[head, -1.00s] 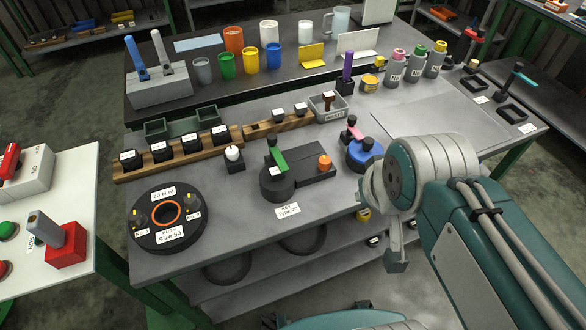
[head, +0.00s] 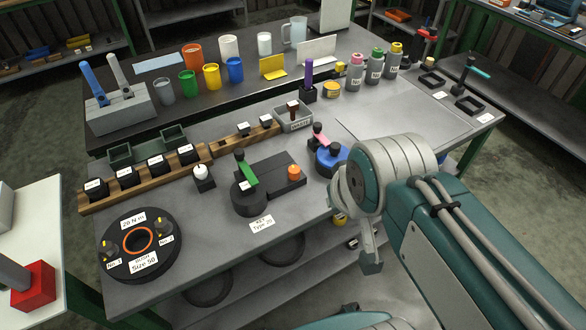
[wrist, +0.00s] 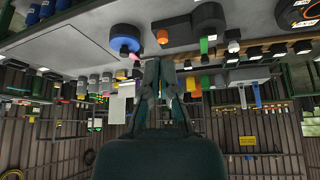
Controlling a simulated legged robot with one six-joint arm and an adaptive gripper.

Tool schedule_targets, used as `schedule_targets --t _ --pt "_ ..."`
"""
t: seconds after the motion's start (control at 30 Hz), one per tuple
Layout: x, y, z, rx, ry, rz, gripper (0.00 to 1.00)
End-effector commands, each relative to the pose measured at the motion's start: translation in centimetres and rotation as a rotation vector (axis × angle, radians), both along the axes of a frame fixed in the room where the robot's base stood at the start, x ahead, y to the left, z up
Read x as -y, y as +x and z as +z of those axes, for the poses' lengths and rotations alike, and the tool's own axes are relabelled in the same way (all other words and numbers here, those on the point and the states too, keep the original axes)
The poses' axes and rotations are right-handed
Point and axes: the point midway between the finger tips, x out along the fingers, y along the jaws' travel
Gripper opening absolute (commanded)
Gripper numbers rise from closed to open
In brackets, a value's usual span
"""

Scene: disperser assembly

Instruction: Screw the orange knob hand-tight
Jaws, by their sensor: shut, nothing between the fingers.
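The orange knob (head: 294,172) sits upright on the right end of a dark fixture block (head: 268,183) on the grey workbench. A green lever (head: 246,172) and a round black base are at the block's left end. In the wrist view, which looks upside down, the orange knob (wrist: 162,36) is small, above and slightly left of my gripper. My gripper (wrist: 163,62) is shut and empty, apart from the knob. In the head view the arm's end hangs at the bench's front edge, right of the fixture; the fingertips are hard to make out there.
A blue round fixture (head: 328,160) stands between the knob and my arm. A black ring fixture (head: 140,243) lies at the bench's left. A wooden rack (head: 140,185) with black blocks runs behind. Coloured cups stand at the back. The bench's right side (head: 400,125) is mostly clear.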

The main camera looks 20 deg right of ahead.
Motion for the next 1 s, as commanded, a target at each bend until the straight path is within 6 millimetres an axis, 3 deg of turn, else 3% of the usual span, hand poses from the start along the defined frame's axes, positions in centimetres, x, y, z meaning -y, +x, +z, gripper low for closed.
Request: schedule_targets --t 0.37,0.5,0.53,0.57,0.77,1.0 --pt "0.0 0.0 0.0 0.0 0.0 0.0 0.0" --pt "0.0 0.6 0.2 -0.011 -0.013 0.025 0.62" --pt "0.0 0.9 0.2 -0.02 -0.021 0.042 0.76" --pt "0.0 1.4 0.3 -0.03 -0.033 0.063 0.81" --pt "0.0 6.1 0.6 -0.125 -0.133 0.293 0.81" --pt "-0.1 12.3 -0.7 -0.234 -0.231 0.598 0.81"
